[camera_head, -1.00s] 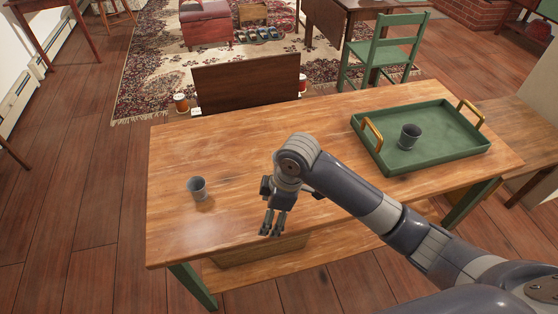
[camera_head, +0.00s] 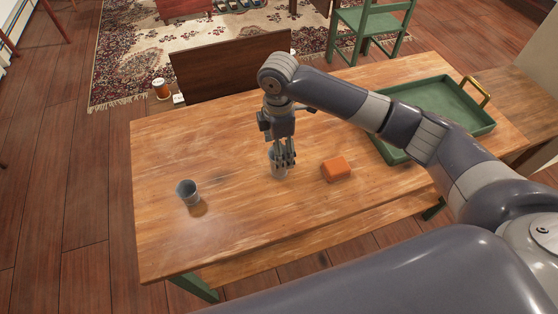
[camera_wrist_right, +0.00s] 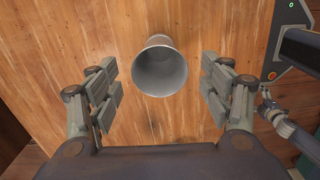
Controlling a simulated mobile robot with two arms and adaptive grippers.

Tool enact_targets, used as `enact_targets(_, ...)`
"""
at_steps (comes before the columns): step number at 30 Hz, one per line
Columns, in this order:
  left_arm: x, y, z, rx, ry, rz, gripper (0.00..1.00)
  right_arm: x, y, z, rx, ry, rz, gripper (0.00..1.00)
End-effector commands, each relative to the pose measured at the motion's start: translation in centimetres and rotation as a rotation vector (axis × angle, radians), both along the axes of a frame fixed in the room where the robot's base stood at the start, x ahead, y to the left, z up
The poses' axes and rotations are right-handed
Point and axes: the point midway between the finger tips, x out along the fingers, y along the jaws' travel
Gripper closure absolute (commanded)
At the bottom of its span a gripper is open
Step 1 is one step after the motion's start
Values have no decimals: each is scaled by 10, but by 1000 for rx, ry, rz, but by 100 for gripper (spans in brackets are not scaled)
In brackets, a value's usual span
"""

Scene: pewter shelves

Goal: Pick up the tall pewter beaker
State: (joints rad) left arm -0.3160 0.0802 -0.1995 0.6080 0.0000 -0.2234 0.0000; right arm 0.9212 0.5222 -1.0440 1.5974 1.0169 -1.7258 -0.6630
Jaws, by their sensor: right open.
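The tall pewter beaker (camera_head: 273,170) stands upright on the wooden table, partly hidden behind the fingers of my right gripper (camera_head: 285,163) in the head view. In the right wrist view the grey beaker (camera_wrist_right: 160,72) shows its round open mouth, between the two spread fingers of my right gripper (camera_wrist_right: 158,64). Gaps show on both sides, so the fingers do not touch it. My right gripper is open and points down.
A shorter grey cup (camera_head: 188,193) stands at the table's left. A green tray (camera_head: 455,101) with brass handles is at the right, partly behind my arm. The wooden table (camera_head: 235,235) is clear in front.

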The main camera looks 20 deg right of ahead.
Motion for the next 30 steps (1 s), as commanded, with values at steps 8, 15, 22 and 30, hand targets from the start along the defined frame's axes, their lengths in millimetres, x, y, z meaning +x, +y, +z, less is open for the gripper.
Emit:
enact_targets(8, 25, -2, 8, -4, -38, 0, 18, -2, -2, -36, -2, 3, -1, 27)
enact_targets(15, 33, -3, 9, -6, -50, 0, 18, -1, -1, -53, 0, -2, 0, 27)
enact_targets(22, 22, -2, 8, -4, -32, -1, 18, -1, -1, -53, 0, -2, 0, 43)
enact_targets(30, 17, -2, 7, -3, -25, -1, 18, -1, -1, -53, 0, -2, 0, 83)
